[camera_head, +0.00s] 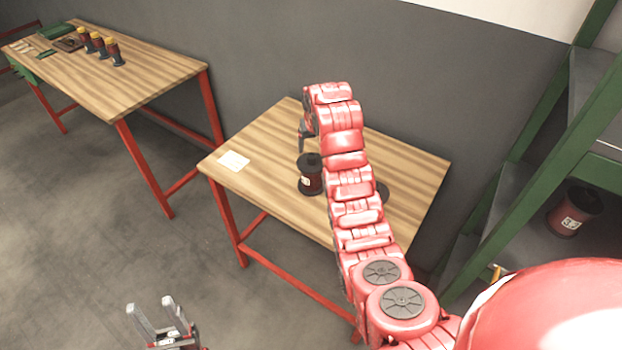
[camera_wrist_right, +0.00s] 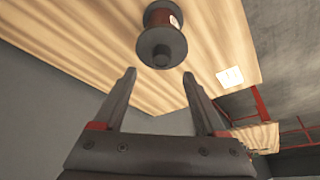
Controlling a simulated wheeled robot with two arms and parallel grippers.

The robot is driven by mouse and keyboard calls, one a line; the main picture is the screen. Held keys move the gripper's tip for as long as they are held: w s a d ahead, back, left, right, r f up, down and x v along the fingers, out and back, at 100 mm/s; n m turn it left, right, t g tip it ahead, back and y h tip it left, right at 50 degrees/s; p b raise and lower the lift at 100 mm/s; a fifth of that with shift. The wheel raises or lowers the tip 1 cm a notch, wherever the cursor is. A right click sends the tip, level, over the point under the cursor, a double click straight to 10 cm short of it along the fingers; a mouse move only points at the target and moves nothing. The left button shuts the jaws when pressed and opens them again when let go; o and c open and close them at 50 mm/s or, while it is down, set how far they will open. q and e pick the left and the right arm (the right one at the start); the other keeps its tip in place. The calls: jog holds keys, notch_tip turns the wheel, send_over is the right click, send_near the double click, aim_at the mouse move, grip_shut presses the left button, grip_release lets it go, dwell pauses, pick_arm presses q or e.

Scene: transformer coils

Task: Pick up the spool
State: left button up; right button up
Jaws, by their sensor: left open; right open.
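A dark red and black spool (camera_head: 310,174) with a white label stands upright on the near wooden table (camera_head: 262,142) in the head view. The spool also shows in the right wrist view (camera_wrist_right: 162,36), just beyond the fingertips. My right gripper (camera_head: 303,135) is open and empty, above and behind the spool, apart from it. Its two fingers show spread in the right wrist view (camera_wrist_right: 159,74). My left gripper (camera_head: 155,308) is open and empty over the floor at the lower left. My right arm hides part of the table.
A white paper (camera_head: 234,161) lies on the table's left side. Another spool (camera_head: 573,211) sits on the green shelf (camera_head: 560,110) at right. A second table (camera_head: 150,75) holds several small coils (camera_head: 115,53).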

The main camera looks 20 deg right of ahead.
aim_at(311, 156)
jog(key=shift+w+f, duration=0.1)
jog(key=shift+f, duration=0.25)
jog(key=p+x, duration=0.2)
jog(key=x, duration=0.2)
jog(key=shift+a+p, duration=0.1)
jog(key=shift+p, duration=0.3)
jog(key=shift+w+f, duration=0.2)
jog(key=shift+f, duration=0.3)
jog(key=shift+c, duration=0.3)
grip_shut()
